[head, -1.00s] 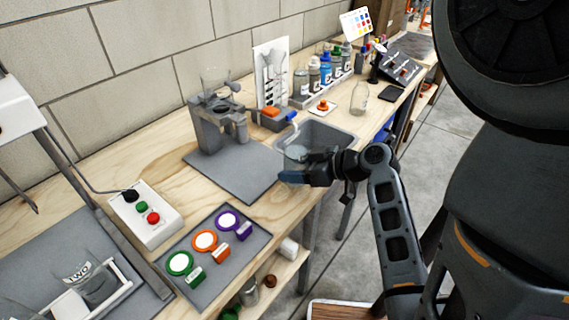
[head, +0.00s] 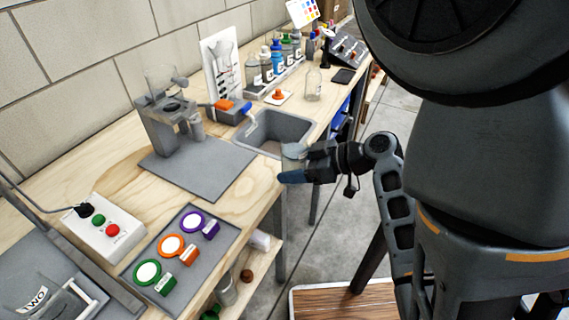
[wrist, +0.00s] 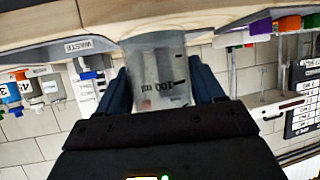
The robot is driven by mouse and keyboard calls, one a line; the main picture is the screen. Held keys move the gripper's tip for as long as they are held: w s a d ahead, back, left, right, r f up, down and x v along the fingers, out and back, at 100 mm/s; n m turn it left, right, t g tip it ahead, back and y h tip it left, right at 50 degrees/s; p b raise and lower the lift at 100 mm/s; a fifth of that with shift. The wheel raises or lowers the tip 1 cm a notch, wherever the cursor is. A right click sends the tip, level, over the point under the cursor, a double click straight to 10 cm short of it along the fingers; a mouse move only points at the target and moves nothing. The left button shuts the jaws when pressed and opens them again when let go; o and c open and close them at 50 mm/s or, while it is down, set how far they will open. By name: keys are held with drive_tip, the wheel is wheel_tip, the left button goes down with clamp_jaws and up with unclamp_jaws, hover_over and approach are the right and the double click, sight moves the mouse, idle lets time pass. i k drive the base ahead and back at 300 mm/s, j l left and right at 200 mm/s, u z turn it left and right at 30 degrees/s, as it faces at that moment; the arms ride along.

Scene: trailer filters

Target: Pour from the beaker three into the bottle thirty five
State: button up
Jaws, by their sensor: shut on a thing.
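My gripper (head: 291,172) is shut on a clear beaker (wrist: 158,72) with "100 ml" marks. In the head view this beaker (head: 294,151) is partly hidden by the fingers, beside the sink's front edge. I cannot see a number on it or tell how full it is. A clear, open-necked bottle (head: 313,88) stands on the bench behind the sink. Several dark, grey and blue bottles (head: 278,62) stand in a rack by the wall. I cannot read which bottle is thirty five; numbered labels (wrist: 10,95) show partly in the wrist view.
The grey sink (head: 303,125) is just behind the gripper. A grey mat (head: 230,170) with a stand (head: 160,125) lies to the left. A tray with coloured rings (head: 171,245) is nearer. Open floor lies right of the bench.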

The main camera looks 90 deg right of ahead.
sight(314, 77)
drive_tip(key=k, duration=1)
